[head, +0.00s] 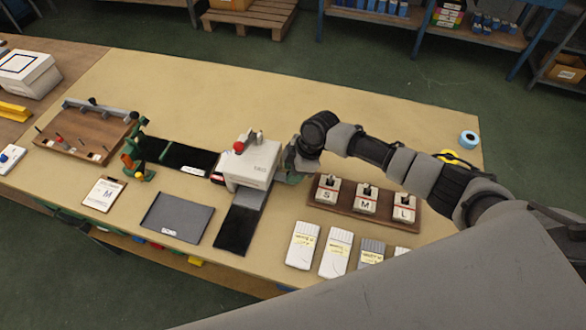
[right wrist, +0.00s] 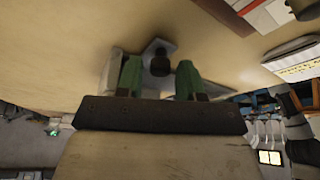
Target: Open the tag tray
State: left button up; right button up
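No part is clearly labelled as the tag tray. A white boxy machine (head: 250,163) with a red knob on top stands mid-table. My right gripper (head: 291,176) is low at the machine's right side, partly hidden by my arm. In the right wrist view its two green fingers (right wrist: 160,80) are apart, one on each side of a dark round knob (right wrist: 160,60). The knob sits by a grey metal plate, and gaps show between it and the fingers. My left gripper does not show.
A wooden rack (head: 335,203) with S, M and L blocks lies right of the machine, with several white packs (head: 302,245) in front. A dark strip (head: 237,230) runs forward from the machine. A grey mat (head: 178,218) lies to its left. The table's back is clear.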

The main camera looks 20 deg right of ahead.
grip_shut()
jog(key=shift+s+a+r+p, duration=0.1)
jog(key=shift+s+a+p, duration=0.1)
jog(key=shift+s+p, duration=0.15)
jog(key=s+a+p, duration=0.1)
jog(key=s, duration=0.1)
jog(key=s+a+p, duration=0.2)
jog(key=s, duration=0.1)
jog(key=s+a+p, duration=0.2)
jog(key=shift+s+a+r, duration=0.1)
jog(key=shift+s+a, duration=0.05)
jog(key=shift+s, duration=0.15)
jog(key=shift+s+a+f, duration=0.2)
jog(key=shift+s+a, duration=0.05)
jog(key=shift+s, duration=0.15)
jog(key=shift+o, duration=1.2)
grip_release()
